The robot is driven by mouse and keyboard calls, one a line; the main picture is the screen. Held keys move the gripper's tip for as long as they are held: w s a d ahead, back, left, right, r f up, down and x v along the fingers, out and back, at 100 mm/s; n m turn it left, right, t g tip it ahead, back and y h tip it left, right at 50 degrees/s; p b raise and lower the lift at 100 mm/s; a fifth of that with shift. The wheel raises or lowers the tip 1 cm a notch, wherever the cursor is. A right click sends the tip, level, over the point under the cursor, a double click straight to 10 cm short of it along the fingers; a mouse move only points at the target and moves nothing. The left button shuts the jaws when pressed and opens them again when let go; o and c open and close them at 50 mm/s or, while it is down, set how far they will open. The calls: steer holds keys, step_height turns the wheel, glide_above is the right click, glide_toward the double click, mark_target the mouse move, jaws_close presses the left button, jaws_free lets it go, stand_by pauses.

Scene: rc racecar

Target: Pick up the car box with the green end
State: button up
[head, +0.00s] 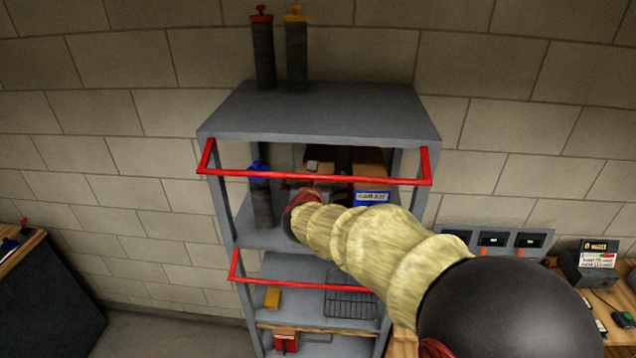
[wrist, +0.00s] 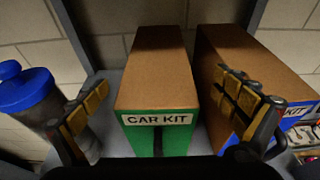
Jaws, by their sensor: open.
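The car box with the green end (wrist: 153,85) stands on a shelf in the middle of the wrist view. It has a brown top, and its green end faces me with a "CAR KIT" label. My gripper (wrist: 160,110) is open, with one finger to the left of the box and one to the right. The right finger overlaps a second brown box in the picture. I cannot tell whether either finger touches the green-ended box. In the head view my arm reaches into the shelf's upper bay, and my gripper (head: 318,180) is partly hidden there.
A second brown box with a blue end (head: 373,198) stands right of the green-ended one. A blue-capped canister (wrist: 28,88) stands to the left. Red rails (head: 320,179) cross the front of the grey shelf (head: 320,105). A workbench with chargers (head: 490,240) is at the right.

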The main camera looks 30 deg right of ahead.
steer(key=p+x, duration=0.1)
steer(key=x, duration=0.5)
steer(key=shift+a+f+p, duration=0.15)
steer(key=shift+f+p, duration=0.15)
steer(key=shift+p, duration=0.1)
steer(key=shift+w, duration=0.1)
steer(key=shift+c, duration=1)
steer(key=shift+f, duration=0.15)
steer(key=c, duration=1.6)
